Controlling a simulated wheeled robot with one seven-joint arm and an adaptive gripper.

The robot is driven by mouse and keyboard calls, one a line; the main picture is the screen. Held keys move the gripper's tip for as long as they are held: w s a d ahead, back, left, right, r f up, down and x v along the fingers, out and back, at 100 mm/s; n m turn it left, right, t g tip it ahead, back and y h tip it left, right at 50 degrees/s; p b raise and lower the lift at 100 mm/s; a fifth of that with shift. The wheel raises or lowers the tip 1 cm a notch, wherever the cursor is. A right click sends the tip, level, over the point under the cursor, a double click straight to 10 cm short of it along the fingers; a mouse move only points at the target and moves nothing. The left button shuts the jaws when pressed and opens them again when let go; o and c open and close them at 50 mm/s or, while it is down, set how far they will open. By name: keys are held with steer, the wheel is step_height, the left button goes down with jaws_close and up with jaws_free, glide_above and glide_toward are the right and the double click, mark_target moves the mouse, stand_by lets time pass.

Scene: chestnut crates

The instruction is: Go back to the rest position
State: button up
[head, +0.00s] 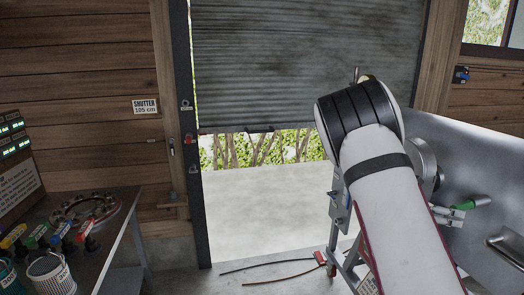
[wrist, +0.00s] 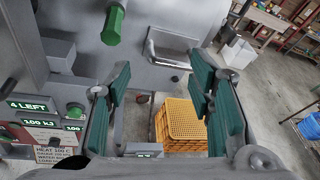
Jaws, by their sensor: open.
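My gripper (wrist: 162,70) shows in the wrist view with its two green-padded fingers spread wide apart and nothing between them. A grey metal machine front with a bar handle (wrist: 168,50) lies beyond the fingertips, and a green-gripped lever (wrist: 114,22) is at the upper left. In the head view my white arm with black bands reaches up on the right side, and the gripper itself cannot be made out there. The same kind of green grip (head: 468,203) shows to the right of the arm.
A yellow-orange crate (wrist: 185,122) shows beyond the fingers. A grey roller shutter (head: 305,70) hangs partly raised over a bright opening. A dark bench (head: 118,225) with tools and containers stands at the left. Cables (head: 265,266) lie on the floor by the opening.

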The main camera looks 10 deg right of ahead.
steer(key=s+a+r+m+t+y, duration=0.2)
steer(key=s+a+r+m+y, duration=0.2)
steer(key=s+a, duration=0.4)
steer(key=s+a+r+m+t+y, duration=0.2)
steer(key=s+a+r+m+y, duration=0.2)
steer(key=a, duration=1.4)
steer(key=s+a+r+m+t+y, duration=0.3)
steer(key=s+a+m+y, duration=0.4)
steer(key=s+a+m, duration=0.5)
steer(key=shift+s+a+r, duration=0.25)
steer(key=shift+a+r, duration=0.15)
steer(key=shift+r, duration=0.25)
